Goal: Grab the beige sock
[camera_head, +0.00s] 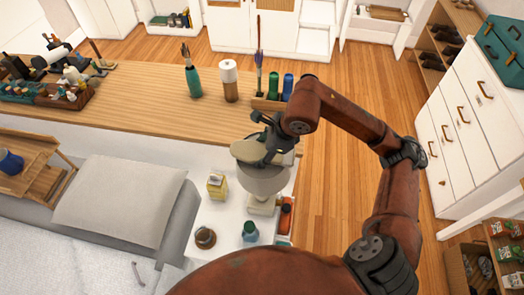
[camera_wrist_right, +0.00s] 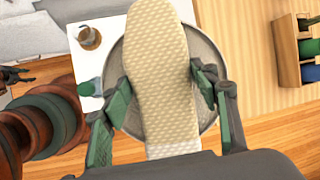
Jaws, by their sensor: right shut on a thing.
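The beige sock (camera_wrist_right: 160,75), long and flat with a dimpled texture, fills the middle of the right wrist view. My right gripper (camera_wrist_right: 162,85) is shut on it, with a dark green finger on each side. In the head view the sock (camera_head: 247,152) sticks out to the left of my right gripper (camera_head: 264,150). Both are directly over a pale round lamp-like thing (camera_head: 264,184), whose rim also shows behind the sock in the wrist view (camera_wrist_right: 123,50). I cannot tell whether the sock touches it. My left gripper is not in view.
On the white side table (camera_head: 215,222) stand a yellowish box (camera_head: 217,186), a brown jar (camera_head: 205,238) and a teal bottle (camera_head: 250,232). A wooden counter (camera_head: 150,95) behind holds bottles and brushes. A bed (camera_head: 115,200) is at left.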

